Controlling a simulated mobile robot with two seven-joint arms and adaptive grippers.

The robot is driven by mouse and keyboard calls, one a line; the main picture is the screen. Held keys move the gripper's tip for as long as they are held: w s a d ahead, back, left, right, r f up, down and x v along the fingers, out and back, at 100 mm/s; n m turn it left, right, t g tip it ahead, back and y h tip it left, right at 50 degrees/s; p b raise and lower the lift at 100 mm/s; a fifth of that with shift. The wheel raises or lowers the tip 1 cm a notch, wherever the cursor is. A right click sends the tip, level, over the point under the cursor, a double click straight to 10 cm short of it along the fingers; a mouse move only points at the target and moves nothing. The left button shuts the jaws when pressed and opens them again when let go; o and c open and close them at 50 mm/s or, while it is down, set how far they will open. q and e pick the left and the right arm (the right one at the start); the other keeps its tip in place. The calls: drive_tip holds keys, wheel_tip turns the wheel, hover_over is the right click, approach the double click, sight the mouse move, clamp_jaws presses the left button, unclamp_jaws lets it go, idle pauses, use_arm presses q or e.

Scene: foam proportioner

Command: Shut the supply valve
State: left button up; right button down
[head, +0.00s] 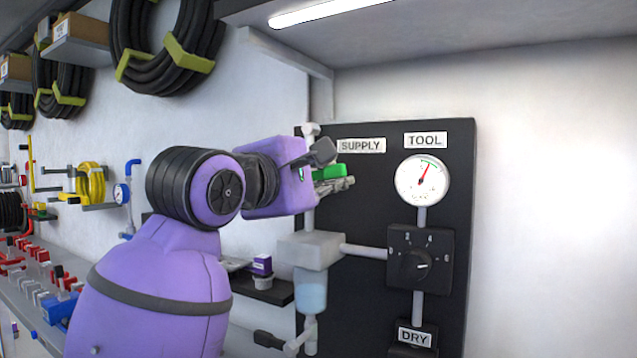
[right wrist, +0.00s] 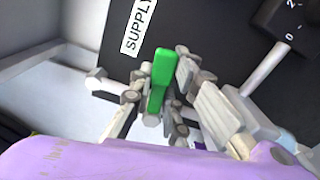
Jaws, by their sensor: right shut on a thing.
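The supply valve's green handle (head: 330,172) is just below the SUPPLY label (head: 361,145) on the black panel. Its visible part points right, roughly level, beside the upright pipe; the valve body is mostly hidden by my purple gripper. In the right wrist view the green handle (right wrist: 161,78) is between the grey fingers. My right gripper (head: 342,181) is shut on the handle, fingers reaching toward the panel. My left gripper is in neither view.
Right of the handle are a round gauge (head: 421,180) under the TOOL label and a black dial (head: 417,262). A grey block with a clear bowl (head: 311,292) hangs below. A small dark shelf (head: 266,287) and a bench with red fittings are left.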

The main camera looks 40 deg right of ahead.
drive_tip(key=shift+f+m+b, duration=0.6)
drive_tip(key=shift+m+b, duration=0.25)
drive_tip(key=shift+m, duration=0.15)
drive_tip(key=c, duration=1.6)
unclamp_jaws()
drive_tip(key=shift+c, duration=0.2)
drive_tip(key=shift+s+a, duration=0.1)
drive_tip(key=shift+a, duration=0.1)
drive_tip(key=v, duration=1.1)
drive_tip(key=shift+a, duration=0.25)
drive_tip(key=shift+s, duration=0.1)
